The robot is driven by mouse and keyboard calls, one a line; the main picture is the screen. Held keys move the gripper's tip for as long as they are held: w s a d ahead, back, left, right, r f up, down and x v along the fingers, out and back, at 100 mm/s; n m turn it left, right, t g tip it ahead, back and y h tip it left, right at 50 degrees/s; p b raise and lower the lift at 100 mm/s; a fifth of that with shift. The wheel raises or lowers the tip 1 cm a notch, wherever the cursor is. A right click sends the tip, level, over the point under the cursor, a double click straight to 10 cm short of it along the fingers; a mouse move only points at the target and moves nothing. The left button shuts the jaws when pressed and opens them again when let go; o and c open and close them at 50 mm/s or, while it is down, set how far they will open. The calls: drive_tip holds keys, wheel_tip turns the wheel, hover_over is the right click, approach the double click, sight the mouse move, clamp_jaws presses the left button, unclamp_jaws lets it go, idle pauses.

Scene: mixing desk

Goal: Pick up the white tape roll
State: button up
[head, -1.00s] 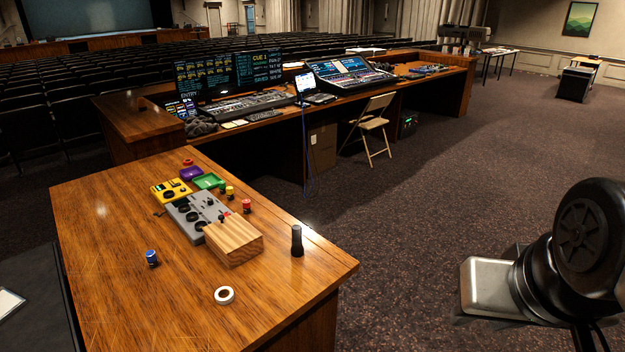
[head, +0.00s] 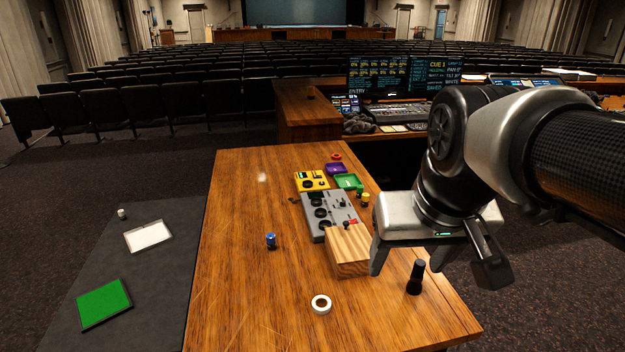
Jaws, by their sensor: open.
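The white tape roll (head: 321,304) lies flat on the near part of the wooden table (head: 240,290), its dark hole facing up. My gripper (head: 434,276) is open and empty, above the right side of the table. It is to the right of the roll and clearly apart from it. Its two fingers are spread wide and point downward. Nothing covers the roll in the head view.
A wooden block (head: 348,252) and a black flashlight-like cylinder (head: 416,277) stand near the roll. A grey control box (head: 328,214), yellow box (head: 312,182), green tray (head: 348,182) and blue cylinder (head: 270,241) are farther back. The table's left front is clear.

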drive_tip(key=w+a+f+n+g+b, duration=0.1)
drive_tip(key=w+a+f+g+b, duration=0.25)
drive_tip(key=w, duration=0.95)
drive_tip(key=n+g+b, duration=0.1)
drive_tip(key=b, duration=0.4)
hover_over(322, 306)
drive_tip(key=f, duration=3.1)
drive_tip(key=shift+w+d+f, duration=0.1)
drive_tip(key=shift+d+f, duration=0.1)
drive_tip(key=shift+s+a+f, duration=0.1)
drive_tip(key=shift+a+f, duration=0.05)
drive_tip(key=shift+f, duration=1.25)
drive_tip(key=shift+s+a+f, duration=0.1)
drive_tip(key=shift+a+f, duration=0.05)
drive_tip(key=shift+f, duration=1.25)
drive_tip(key=c, duration=1.1)
